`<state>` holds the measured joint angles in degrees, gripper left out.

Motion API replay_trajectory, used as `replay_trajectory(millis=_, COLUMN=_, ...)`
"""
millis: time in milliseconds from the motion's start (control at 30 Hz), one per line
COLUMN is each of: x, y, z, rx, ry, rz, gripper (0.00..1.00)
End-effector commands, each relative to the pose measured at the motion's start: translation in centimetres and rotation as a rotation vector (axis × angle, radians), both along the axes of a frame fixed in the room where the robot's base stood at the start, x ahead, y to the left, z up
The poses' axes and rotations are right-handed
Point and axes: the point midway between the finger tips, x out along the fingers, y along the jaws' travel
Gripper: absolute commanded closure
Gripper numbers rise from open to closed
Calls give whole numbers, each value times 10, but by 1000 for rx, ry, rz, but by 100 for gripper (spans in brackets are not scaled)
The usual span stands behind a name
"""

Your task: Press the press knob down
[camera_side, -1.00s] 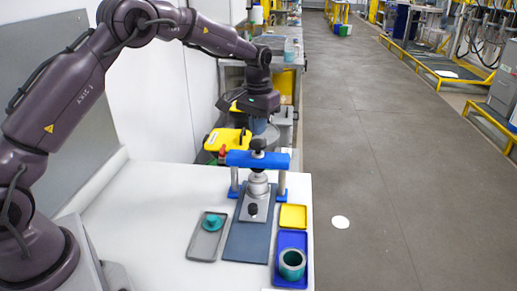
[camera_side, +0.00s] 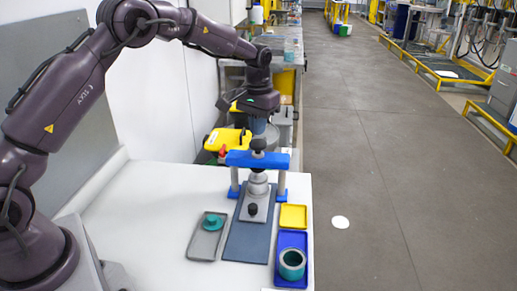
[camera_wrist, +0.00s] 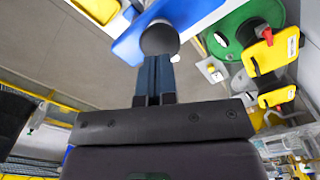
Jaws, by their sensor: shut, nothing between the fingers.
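The press is a blue crossbar (camera_side: 240,159) on two grey posts. Its black round knob (camera_side: 258,145) stands on top at the middle of the bar. The dark knob also shows in the wrist view (camera_wrist: 160,36), just beyond my fingertips. My gripper (camera_side: 258,135) is shut and empty, pointing down directly above the knob. In the wrist view its two blue-grey fingers (camera_wrist: 155,58) lie side by side and reach the knob's edge. I cannot tell whether the fingertips touch it. A grey metal press body (camera_side: 258,188) sits below the bar.
A grey tray (camera_side: 207,243) with a teal part (camera_side: 212,222) lies left of the dark base plate (camera_side: 240,245). A yellow tray (camera_side: 293,216) and a blue tray (camera_side: 291,239) holding a teal ring (camera_side: 292,262) lie right. The white table's left part is clear.

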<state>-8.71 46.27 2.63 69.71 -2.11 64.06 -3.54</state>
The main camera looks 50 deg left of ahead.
Motion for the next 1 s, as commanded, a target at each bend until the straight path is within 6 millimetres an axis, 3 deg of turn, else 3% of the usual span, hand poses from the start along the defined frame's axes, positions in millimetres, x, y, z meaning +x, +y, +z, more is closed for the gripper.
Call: replay_trajectory(millis=1000, x=0, y=0, z=-34, rx=-1, ry=2, rz=0, gripper=100)
